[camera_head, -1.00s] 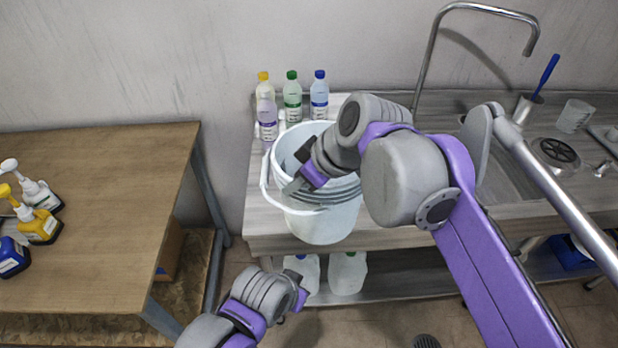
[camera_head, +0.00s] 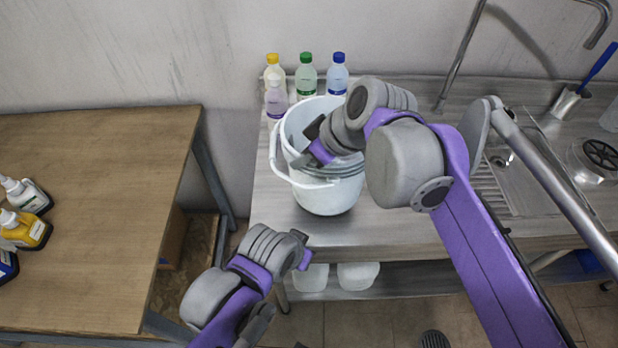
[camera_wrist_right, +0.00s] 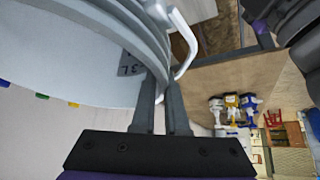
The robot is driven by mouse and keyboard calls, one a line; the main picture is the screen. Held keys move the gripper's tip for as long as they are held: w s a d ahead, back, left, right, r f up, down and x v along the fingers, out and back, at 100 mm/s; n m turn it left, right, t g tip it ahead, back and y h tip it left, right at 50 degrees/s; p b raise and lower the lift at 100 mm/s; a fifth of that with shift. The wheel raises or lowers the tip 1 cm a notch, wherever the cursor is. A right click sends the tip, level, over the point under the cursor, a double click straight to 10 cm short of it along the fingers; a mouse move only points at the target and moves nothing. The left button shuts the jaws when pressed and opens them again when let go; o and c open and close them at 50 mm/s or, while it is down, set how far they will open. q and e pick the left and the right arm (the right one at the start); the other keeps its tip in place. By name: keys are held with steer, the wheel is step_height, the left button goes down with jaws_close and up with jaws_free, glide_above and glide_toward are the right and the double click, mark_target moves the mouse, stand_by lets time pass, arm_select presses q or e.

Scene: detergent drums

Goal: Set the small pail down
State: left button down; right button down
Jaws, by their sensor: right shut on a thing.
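The small pail (camera_head: 325,198) is white with a ribbed collar and a pale handle, and looks upright. In the head view it is over the counter (camera_head: 400,228), in front of the bottles; I cannot tell whether its base touches the top. My right gripper (camera_head: 304,160) is shut on the pail's rim at its near left side. In the right wrist view the fingers (camera_wrist_right: 160,112) pinch the rim beside the handle, and the pail (camera_wrist_right: 80,70) fills the upper left. My left gripper (camera_head: 303,258) is low in front of the counter; its jaw opening is unclear.
Several capped bottles (camera_head: 306,80) stand behind the pail near the wall. A sink (camera_head: 525,180) with a tap is to the right. A wooden table (camera_head: 95,220) with pump bottles (camera_head: 25,228) stands left, across a gap. White jugs (camera_head: 358,275) sit under the counter.

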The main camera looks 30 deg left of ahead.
mark_target(308, 173)
steer(key=shift+f, duration=2.75)
steer(key=c, duration=1.4)
jaws_free()
steer(key=shift+f, duration=0.15)
steer(key=o, duration=0.5)
steer(key=shift+c, duration=0.2)
steer(key=shift+r, duration=0.2)
steer(key=v, duration=1.2)
steer(key=shift+a, duration=0.1)
